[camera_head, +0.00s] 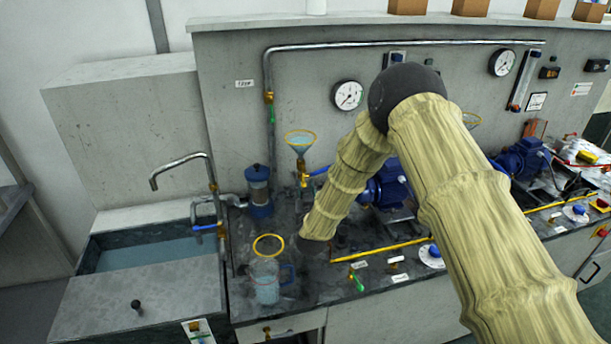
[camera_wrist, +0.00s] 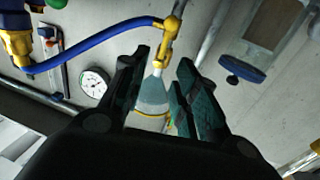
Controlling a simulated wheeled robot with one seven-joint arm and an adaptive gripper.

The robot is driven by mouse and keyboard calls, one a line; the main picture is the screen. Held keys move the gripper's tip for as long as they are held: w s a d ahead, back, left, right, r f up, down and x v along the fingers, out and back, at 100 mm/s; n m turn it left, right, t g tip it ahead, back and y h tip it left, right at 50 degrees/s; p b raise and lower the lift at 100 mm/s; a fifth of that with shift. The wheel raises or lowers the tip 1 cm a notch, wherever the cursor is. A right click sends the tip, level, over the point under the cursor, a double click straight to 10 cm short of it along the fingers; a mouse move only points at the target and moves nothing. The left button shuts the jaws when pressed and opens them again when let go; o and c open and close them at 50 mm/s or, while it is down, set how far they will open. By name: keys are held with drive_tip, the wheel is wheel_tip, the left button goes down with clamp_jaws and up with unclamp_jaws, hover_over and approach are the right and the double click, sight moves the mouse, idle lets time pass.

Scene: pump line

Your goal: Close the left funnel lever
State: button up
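The left funnel (camera_head: 300,140) is a clear cone with a yellow rim, above a brass valve (camera_head: 303,172) at the back of the counter. In the wrist view the funnel (camera_wrist: 153,95) shows between the fingers of my gripper (camera_wrist: 162,58), with the brass valve (camera_wrist: 170,35) just beyond the fingertips. My gripper is open, its dark fingers apart with the funnel between them; I cannot tell whether they touch it. A blue line (camera_wrist: 95,45) runs from the valve to a brass fitting. I cannot clearly tell the lever from the valve or its position.
A glass jug (camera_head: 266,290) stands on the counter front. A sink (camera_head: 150,252) is at left, with a tap (camera_head: 180,165). A blue filter cup (camera_head: 259,190) and blue motor (camera_head: 390,187) stand near my arm. A gauge (camera_head: 347,95) is on the wall; it also shows in the wrist view (camera_wrist: 94,83).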

sight(304, 175)
drive_tip(key=shift+w+a+f+p, duration=0.15)
drive_tip(key=shift+w+p, duration=0.4)
drive_tip(key=shift+w, duration=1.4)
drive_tip(key=shift+w+a+r+p, duration=0.15)
drive_tip(key=shift+w+p, duration=0.4)
drive_tip(key=shift+w, duration=1.35)
drive_tip(key=shift+f, duration=0.1)
